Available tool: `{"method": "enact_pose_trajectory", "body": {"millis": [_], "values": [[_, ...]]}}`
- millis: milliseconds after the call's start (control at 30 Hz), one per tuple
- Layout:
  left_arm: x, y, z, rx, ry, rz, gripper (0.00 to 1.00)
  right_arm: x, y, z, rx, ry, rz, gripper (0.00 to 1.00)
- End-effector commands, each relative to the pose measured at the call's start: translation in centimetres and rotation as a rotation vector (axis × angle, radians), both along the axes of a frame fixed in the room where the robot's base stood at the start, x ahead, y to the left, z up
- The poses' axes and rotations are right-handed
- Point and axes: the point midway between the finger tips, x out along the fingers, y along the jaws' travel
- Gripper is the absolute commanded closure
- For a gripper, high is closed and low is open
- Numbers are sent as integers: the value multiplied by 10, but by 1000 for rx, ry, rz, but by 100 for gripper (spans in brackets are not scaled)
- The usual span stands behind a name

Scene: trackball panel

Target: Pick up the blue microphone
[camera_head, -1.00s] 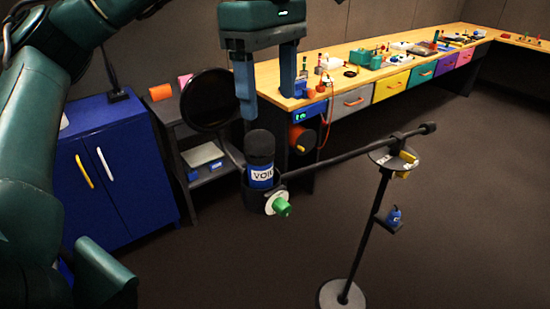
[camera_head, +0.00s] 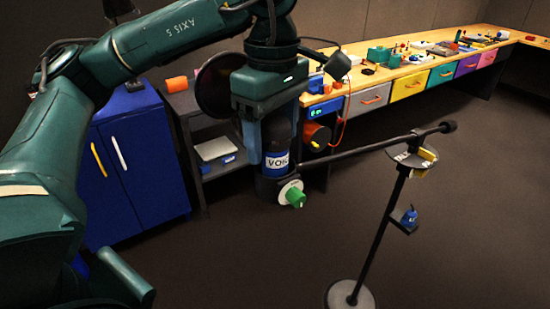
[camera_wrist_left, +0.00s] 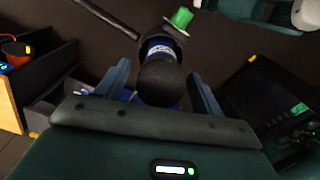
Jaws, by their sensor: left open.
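The blue microphone (camera_head: 277,161) has a dark top and a blue band with white lettering. It sits upright in a black holder (camera_head: 268,190) at the left end of the stand's boom, with a white disc and green knob (camera_head: 295,197) on the holder. My left gripper (camera_head: 277,138) is right above and around the microphone's top, fingers pointing down. In the left wrist view the microphone (camera_wrist_left: 160,78) lies between the two open fingers, with a gap on each side. The far finger is partly hidden in the head view. My right gripper is not clearly seen.
A round black pop filter (camera_head: 214,85) stands just left of the gripper. The boom (camera_head: 375,147) runs right to the stand. A blue cabinet (camera_head: 135,170) and grey shelf (camera_head: 215,160) stand at left, and a long workbench (camera_head: 400,75) behind. The floor at right is clear.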

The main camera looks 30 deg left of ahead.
Motion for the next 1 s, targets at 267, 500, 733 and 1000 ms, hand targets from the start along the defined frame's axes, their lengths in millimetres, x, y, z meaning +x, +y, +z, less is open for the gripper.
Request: {"method": "enact_pose_trajectory", "body": {"millis": [267,500,733,1000], "values": [[0,0,-14,-1,0,0,33,1,-2,-2,-6,5,-4,64],[0,0,-14,-1,0,0,45,4,-3,-1,-5,1,-7,64],[0,0,-14,-1,0,0,64,4,-3,-1,-5,0,-7,64],[0,0,-14,-1,0,0,86,4,-3,-1,-5,1,-7,64]]}}
